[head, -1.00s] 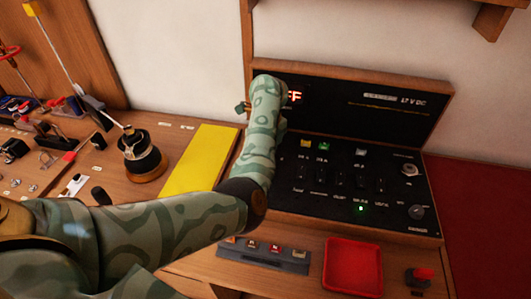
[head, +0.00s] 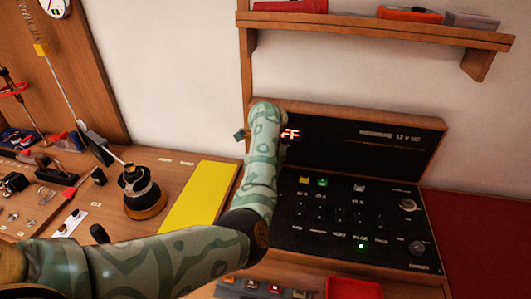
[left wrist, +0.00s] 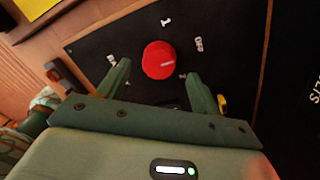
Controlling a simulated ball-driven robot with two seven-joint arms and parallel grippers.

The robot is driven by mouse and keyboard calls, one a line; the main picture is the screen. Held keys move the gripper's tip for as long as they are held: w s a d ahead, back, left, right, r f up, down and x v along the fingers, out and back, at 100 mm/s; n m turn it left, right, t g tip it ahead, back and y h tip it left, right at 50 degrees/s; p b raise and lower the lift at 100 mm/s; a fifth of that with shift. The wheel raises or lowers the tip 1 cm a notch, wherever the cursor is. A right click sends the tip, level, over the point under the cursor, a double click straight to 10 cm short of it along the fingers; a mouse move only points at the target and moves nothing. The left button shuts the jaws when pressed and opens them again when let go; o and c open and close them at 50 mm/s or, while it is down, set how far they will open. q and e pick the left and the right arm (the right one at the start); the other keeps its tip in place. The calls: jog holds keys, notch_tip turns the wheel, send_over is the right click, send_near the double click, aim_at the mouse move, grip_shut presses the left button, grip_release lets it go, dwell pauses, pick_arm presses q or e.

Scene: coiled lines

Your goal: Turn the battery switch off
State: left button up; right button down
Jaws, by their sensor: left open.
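The battery switch is a round red knob (left wrist: 158,60) on a black plate (left wrist: 92,50) with white marks around it, in the left wrist view. My left gripper (left wrist: 157,75) is open, with one green finger at each side of the knob's lower part. I cannot tell whether either finger touches it. In the head view my left arm reaches up to the left end of the upright panel (head: 370,150). The forearm hides the knob and most of the gripper there. A red lit display (head: 291,134) beside the wrist shows "FF", its left part covered. My right gripper is not in view.
A black console (head: 330,225) with several small switches, dials and a green light (head: 361,246) lies below the panel. A yellow mat (head: 200,198) and a round black winch (head: 142,190) are to the left. A wooden shelf (head: 400,30) hangs above.

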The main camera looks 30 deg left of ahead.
pick_arm(q)
notch_tip(320, 180, up, 13)
jog(key=p, duration=0.3)
jog(key=shift+w+d+p, duration=0.15)
jog(key=shift+w+p, duration=0.2)
jog(key=shift+p, duration=0.05)
jog(key=shift+f, duration=0.15)
